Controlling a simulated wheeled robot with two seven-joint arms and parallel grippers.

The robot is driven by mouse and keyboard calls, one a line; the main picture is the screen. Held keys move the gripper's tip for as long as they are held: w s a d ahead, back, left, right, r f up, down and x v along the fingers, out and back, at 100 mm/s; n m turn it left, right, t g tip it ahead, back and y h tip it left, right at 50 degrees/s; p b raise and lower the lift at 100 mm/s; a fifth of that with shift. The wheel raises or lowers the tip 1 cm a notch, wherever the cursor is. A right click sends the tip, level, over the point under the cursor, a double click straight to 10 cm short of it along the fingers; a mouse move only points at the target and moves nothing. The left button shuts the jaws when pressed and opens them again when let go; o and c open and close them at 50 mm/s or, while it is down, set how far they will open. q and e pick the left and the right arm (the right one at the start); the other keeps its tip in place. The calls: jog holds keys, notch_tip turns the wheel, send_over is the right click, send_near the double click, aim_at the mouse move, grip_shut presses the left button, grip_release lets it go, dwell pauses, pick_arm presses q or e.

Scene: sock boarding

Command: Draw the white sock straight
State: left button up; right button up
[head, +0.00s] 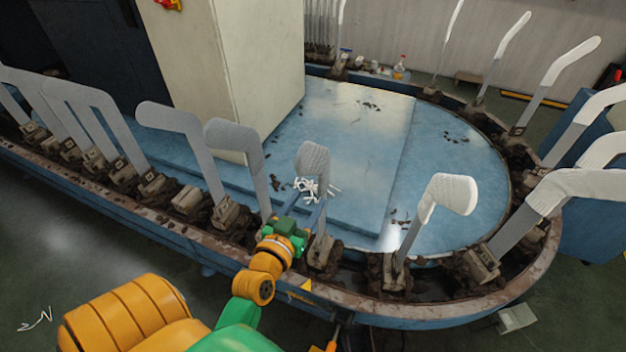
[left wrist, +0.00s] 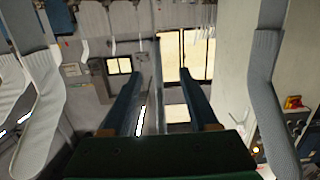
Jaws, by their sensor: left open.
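A white sock (head: 452,194) sits bunched over the bent top of a grey upright board on the near rim, right of centre. In the left wrist view a white sock (left wrist: 40,118) with a ribbed cuff is on a board at the left edge. My left gripper (head: 310,212) is low among the near boards, left of the white sock and apart from it. Its two dark fingers (left wrist: 159,75) are spread with no sock seen gripped between them. Boards partly hide the fingers in the head view. My right gripper is in neither view.
A grey sock (head: 313,160) on a short-looking board stands close to my left gripper; grey fabric (left wrist: 272,108) also shows at the right wrist-view edge. Several boards line the oval track (head: 160,215). A cream cabinet (head: 230,75) stands behind. The blue deck (head: 455,150) is mostly clear.

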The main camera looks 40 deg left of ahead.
aim_at(319, 188)
pick_arm(q)
jog(key=b+x, duration=0.1)
jog(key=x, duration=0.1)
jog(key=b+x, duration=0.1)
jog(key=x, duration=0.2)
jog(key=b+x, duration=0.1)
jog(key=x, duration=0.2)
jog(key=shift+d+f, duration=0.15)
jog(key=shift+d, duration=0.15)
jog(key=shift+w, duration=0.15)
grip_shut()
jog(key=shift+f, duration=0.1)
dwell(0.7)
